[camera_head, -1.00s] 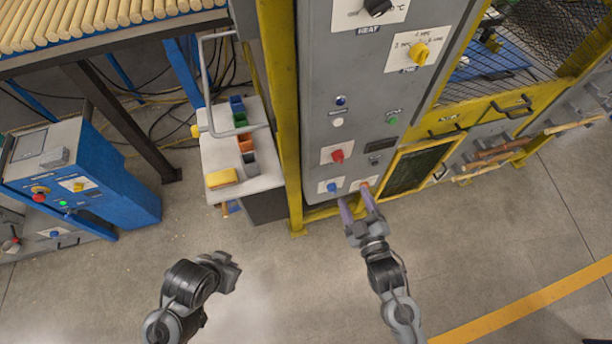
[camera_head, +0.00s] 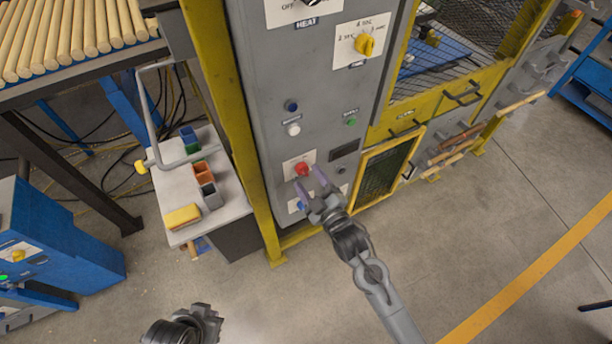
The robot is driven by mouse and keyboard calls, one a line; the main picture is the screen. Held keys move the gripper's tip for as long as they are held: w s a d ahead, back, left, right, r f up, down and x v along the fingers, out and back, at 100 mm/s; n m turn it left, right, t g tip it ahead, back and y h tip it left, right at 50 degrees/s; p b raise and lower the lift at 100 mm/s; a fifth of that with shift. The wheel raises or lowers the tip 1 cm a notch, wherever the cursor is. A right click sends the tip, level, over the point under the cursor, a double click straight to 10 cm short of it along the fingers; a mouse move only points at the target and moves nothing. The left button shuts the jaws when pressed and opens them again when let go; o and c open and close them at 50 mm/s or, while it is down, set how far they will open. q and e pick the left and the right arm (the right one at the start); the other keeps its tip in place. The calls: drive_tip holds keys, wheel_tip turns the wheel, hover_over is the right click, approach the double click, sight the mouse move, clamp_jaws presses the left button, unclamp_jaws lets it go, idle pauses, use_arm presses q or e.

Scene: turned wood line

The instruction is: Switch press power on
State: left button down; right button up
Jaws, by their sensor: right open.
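The grey press control panel (camera_head: 268,125) stands upright in front of me. A red knob (camera_head: 302,169) on a white plate is low on it, and a blue button (camera_head: 301,206) is below that. My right gripper (camera_head: 309,178) is open and empty, its two purple-tipped fingers pointing at the panel just below the red knob. I cannot tell whether they touch it. The gripper hides part of the lower plates. My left gripper (camera_head: 206,320) is at the bottom edge, away from the panel; its jaws are unclear.
Higher on the panel are a yellow selector (camera_head: 365,44), a dark blue button (camera_head: 291,106), a white button (camera_head: 293,129) and a green button (camera_head: 350,121). A yellow frame post (camera_head: 228,110) borders it. A small table (camera_head: 168,200) with bins stands left. The floor in front is clear.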

drive_tip(key=shift+x, duration=1.2)
